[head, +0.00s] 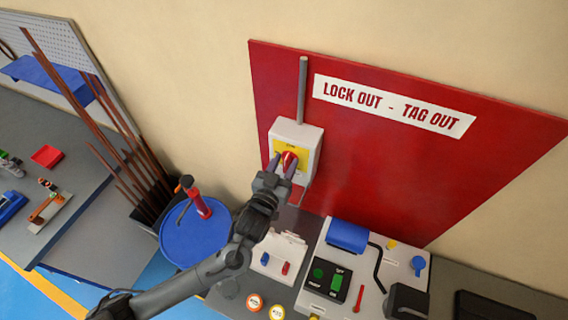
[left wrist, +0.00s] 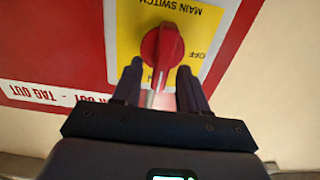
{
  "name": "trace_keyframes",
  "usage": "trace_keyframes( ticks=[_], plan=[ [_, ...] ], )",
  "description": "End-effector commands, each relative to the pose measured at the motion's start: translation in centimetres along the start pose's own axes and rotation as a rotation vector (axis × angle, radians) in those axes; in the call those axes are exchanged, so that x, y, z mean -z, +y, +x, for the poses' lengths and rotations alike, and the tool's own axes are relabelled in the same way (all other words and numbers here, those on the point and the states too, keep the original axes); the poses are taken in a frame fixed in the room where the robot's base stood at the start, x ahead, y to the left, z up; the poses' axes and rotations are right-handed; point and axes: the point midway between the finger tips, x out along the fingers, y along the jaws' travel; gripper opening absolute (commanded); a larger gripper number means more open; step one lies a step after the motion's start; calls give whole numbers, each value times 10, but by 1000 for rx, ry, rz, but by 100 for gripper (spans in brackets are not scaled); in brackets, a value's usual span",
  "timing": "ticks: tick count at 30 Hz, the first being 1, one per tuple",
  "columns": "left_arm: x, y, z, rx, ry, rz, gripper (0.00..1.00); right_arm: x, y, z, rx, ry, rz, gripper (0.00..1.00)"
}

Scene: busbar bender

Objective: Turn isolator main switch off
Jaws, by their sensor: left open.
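The isolator main switch is a light grey box (head: 309,134) on a red wall board, with a yellow plate (head: 278,151) and a red rotary handle (head: 290,159). In the left wrist view the red handle (left wrist: 162,50) sits on the yellow plate (left wrist: 126,30), which reads MAIN SWITCH and OFF. My left gripper (head: 284,166) is open in front of the switch. In the left wrist view its two fingers (left wrist: 158,80) stand apart on either side of the handle's lower end. I cannot tell whether they touch it. My right gripper is not in view.
A LOCK OUT - TAG OUT sign (head: 394,105) is on the red board (head: 400,170). Below stand a control panel (head: 325,284) with green buttons, a grey rack with small red and blue items, and a round blue tray (head: 190,243). Brown bars (head: 100,130) lean at the left.

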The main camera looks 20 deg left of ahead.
Motion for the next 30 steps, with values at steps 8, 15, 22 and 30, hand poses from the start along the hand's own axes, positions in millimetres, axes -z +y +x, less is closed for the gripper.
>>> trace_keyframes(
  ticks=[8,15,22,30],
  plan=[
    [0,0,0,0,0,-1,21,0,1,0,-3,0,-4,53],
    [0,0,0,0,0,-1,0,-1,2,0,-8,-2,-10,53],
    [0,0,-1,0,-1,-21,0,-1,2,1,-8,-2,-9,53],
    [-2,-2,0,2,-2,-148,0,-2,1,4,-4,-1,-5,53]
  ],
)
